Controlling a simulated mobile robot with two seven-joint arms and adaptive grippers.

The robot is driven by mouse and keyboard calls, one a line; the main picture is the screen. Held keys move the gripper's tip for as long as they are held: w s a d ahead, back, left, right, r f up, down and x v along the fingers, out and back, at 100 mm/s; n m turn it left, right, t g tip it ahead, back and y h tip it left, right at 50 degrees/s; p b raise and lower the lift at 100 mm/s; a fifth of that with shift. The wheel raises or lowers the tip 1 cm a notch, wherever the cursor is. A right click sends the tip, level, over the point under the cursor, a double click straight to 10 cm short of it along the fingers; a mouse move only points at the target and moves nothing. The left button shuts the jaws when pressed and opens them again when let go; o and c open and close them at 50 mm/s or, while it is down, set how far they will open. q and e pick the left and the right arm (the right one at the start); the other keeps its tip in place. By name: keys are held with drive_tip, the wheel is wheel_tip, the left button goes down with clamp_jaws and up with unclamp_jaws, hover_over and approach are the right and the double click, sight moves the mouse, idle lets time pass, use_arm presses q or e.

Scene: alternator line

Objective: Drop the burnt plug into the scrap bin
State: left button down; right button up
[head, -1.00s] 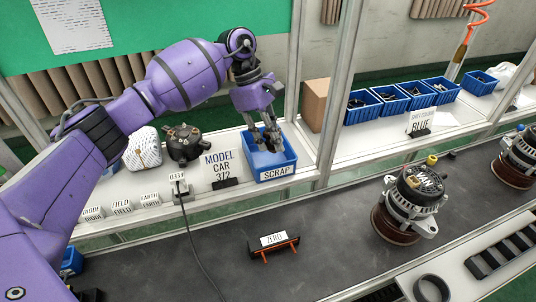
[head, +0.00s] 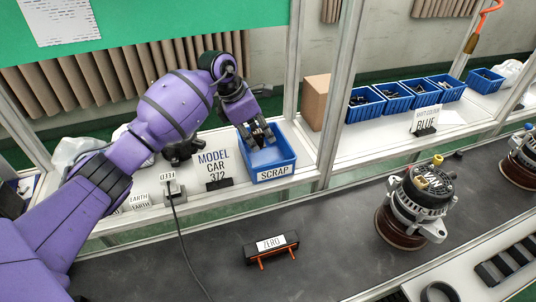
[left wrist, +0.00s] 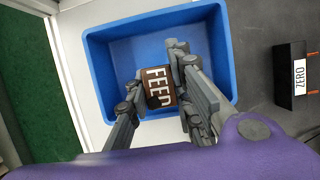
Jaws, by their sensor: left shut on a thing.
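My left gripper (head: 259,137) is over the blue scrap bin (head: 287,165), its fingers pointing down into the opening. In the head view the fingers mostly hide the plug. I cannot tell how far it is above the bin floor. My right gripper is not in view.
A window post (head: 336,90) rises to the right. On the dark belt are a "ZERO" block (head: 271,246) and an alternator (head: 415,205).

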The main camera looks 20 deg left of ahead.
use_arm(q)
drive_tip(key=shift+f, duration=0.7)
drive_tip(key=c, duration=1.5)
unclamp_jaws()
drive_tip(key=shift+r, duration=0.1)
drive_tip(key=shift+o, duration=0.2)
drive_tip(key=v, duration=1.2)
